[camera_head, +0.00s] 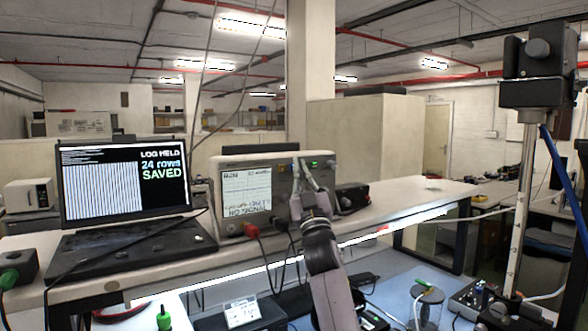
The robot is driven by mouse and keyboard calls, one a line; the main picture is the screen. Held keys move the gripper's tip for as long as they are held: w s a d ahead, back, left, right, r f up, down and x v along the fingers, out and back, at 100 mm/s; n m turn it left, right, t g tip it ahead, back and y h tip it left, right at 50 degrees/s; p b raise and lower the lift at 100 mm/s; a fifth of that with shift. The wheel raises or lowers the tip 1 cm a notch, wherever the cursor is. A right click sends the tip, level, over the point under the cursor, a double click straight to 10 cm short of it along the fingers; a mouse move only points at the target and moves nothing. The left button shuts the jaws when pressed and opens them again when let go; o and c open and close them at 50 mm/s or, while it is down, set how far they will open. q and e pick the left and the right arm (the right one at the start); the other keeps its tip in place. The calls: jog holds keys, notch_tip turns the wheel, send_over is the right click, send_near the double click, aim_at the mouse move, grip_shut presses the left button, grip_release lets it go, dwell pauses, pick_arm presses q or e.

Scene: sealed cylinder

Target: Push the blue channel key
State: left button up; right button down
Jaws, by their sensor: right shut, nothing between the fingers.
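The oscilloscope (247,198) stands on the raised shelf, with a lit screen on its left and a control panel on its right. My right gripper (300,166) reaches up from below, in front of that panel. Its fingers are shut and empty, with the tips near the panel's upper part. I cannot tell whether they touch the panel. I cannot make out the blue channel key; the gripper covers much of the panel. My left gripper is out of view.
A laptop (126,184) left of the scope reads "LOG HELD, 24 rows SAVED". The shelf (415,199) is clear farther right. A post with a black head stands at far right.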

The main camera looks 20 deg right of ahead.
dwell(0.7)
jog(key=shift+w+a+b, duration=0.1)
jog(key=shift+w+b, duration=0.2)
jog(key=shift+w, duration=0.1)
jog(key=shift+w+b, duration=0.3)
jog(key=shift+w, duration=0.1)
dwell(0.4)
jog(key=shift+s, duration=0.1)
jog(key=shift+s+p, duration=0.45)
jog(key=shift+s, duration=0.35)
